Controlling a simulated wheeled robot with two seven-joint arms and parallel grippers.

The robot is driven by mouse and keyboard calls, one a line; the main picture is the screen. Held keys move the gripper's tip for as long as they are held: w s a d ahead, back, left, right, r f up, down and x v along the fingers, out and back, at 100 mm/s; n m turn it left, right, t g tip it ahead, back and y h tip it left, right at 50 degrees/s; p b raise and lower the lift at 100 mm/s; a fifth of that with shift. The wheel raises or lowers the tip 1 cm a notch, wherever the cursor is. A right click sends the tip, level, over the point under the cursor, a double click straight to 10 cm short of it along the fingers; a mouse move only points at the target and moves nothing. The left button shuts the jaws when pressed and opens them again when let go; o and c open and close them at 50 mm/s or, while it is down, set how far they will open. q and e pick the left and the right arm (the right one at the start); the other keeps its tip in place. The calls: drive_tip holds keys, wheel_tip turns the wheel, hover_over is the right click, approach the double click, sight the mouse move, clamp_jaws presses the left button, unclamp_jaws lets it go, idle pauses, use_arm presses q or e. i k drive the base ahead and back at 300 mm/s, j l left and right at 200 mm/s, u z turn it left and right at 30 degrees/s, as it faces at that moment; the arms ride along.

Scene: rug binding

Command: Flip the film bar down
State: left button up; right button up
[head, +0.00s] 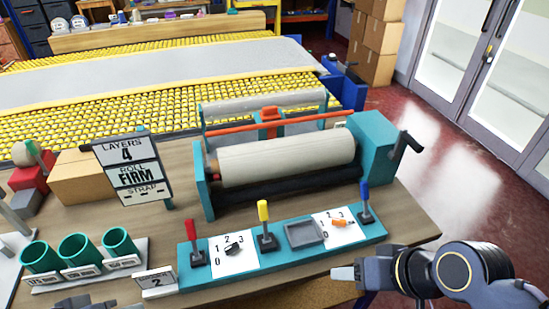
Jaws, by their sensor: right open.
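The teal winding machine (376,145) stands on the wooden bench and holds a cream roll (285,161). A long orange-red bar (310,120) with a red block at its middle runs along the back of the machine, behind and above the roll; it looks like the film bar. A grey roll (250,104) lies behind it. My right gripper (345,273) is at the bottom right, open and empty, in front of the control panel and well away from the bar. My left gripper (75,302) only just shows at the bottom left edge; its jaws are unclear.
A teal control panel (285,260) with red, yellow and blue levers stands in front of the machine. Teal cups (80,250) stand at left. A dark crank handle (408,143) sticks out at the machine's right.

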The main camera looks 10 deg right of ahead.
sight(365, 188)
drive_tip(key=l+u, duration=0.1)
drive_tip(key=l, duration=1.2)
